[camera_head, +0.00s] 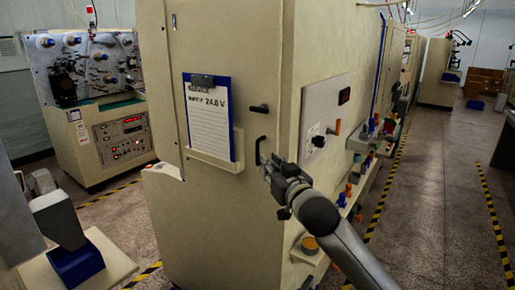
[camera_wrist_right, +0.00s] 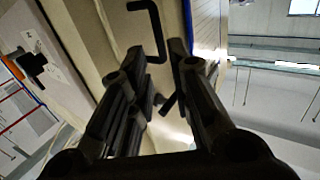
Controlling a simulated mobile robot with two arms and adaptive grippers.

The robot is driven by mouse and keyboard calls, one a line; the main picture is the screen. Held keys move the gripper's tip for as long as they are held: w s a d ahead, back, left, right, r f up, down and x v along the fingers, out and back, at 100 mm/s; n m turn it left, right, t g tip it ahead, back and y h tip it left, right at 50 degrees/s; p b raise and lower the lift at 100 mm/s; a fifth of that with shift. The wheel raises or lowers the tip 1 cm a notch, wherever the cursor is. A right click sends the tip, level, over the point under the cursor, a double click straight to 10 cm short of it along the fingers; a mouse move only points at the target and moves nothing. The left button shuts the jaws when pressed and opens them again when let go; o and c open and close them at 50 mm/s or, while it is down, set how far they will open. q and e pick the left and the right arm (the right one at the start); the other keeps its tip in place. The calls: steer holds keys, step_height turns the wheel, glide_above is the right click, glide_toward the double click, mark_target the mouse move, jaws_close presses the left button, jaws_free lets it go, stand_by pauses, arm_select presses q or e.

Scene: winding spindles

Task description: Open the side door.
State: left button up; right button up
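The side door (camera_head: 215,50) is a beige cabinet panel in the middle of the head view. It looks shut, lying flush with the cabinet. It carries a black bent handle (camera_head: 258,148) near its right edge, and a second short black handle (camera_head: 259,108) above that. My right gripper (camera_head: 270,165) is at the lower handle, its fingers pointing at the door. In the right wrist view, the fingers (camera_wrist_right: 160,62) are apart, with the end of a bent black handle (camera_wrist_right: 153,22) between or just beyond their tips. Contact cannot be told. My left gripper is not in view.
A clipboard (camera_head: 208,115) sits in a holder on the door, left of the handle. A control panel (camera_head: 325,118) with knobs is on the cabinet's right side. Another machine (camera_head: 95,75) stands at the left. An aisle (camera_head: 430,180) with yellow-black floor stripes is open at the right.

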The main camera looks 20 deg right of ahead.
mark_target(258, 152)
steer(key=w+p, duration=0.1)
steer(key=w, duration=0.2)
steer(key=w+p, duration=0.1)
steer(key=w, duration=0.2)
steer(key=w+p, duration=0.1)
steer(key=w, duration=0.2)
steer(key=shift+a, duration=0.3)
steer(key=shift+w+a+f+p, duration=0.1)
steer(key=shift+w+p, duration=0.3)
steer(key=shift+w, duration=0.2)
jaws_close()
